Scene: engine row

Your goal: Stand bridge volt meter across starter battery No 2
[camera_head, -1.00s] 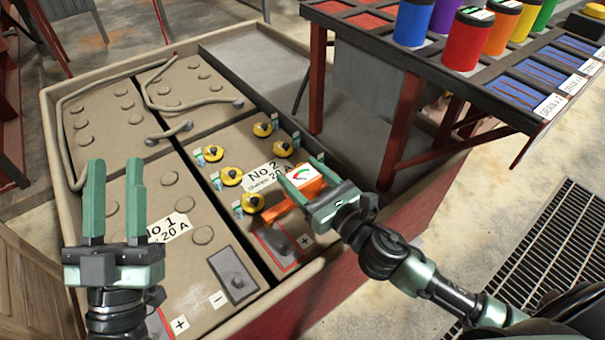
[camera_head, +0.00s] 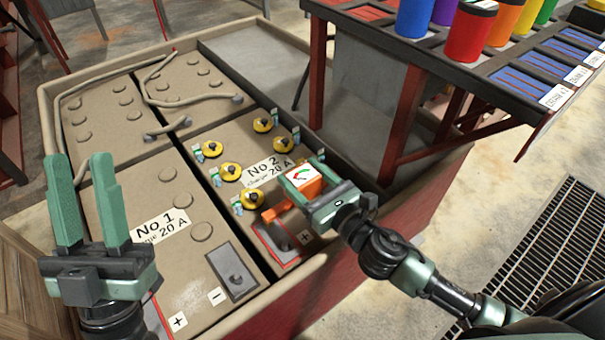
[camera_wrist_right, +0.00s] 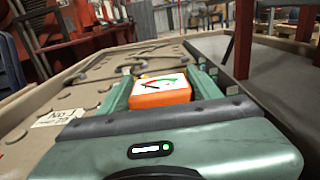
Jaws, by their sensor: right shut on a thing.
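Starter battery No 2 (camera_head: 226,134) lies in the large beige crate, with a white label and several yellow caps on its top. The orange volt meter (camera_head: 305,184) has a white dial with a green and red arc. My right gripper (camera_head: 314,190) is shut on it near the plus-marked terminal of battery No 2. The meter also shows between the fingers in the right wrist view (camera_wrist_right: 160,92). I cannot tell whether its underside touches the battery. My left gripper (camera_head: 88,200) is open and empty over the left side of battery No 1 (camera_head: 150,190).
The crate's beige rim (camera_head: 45,110) surrounds the batteries. A red-legged stand (camera_head: 405,120) with coloured cylinders and blue trays stands close on the right. A floor grate (camera_head: 545,260) lies at the lower right. Cables (camera_head: 185,105) run over the far batteries.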

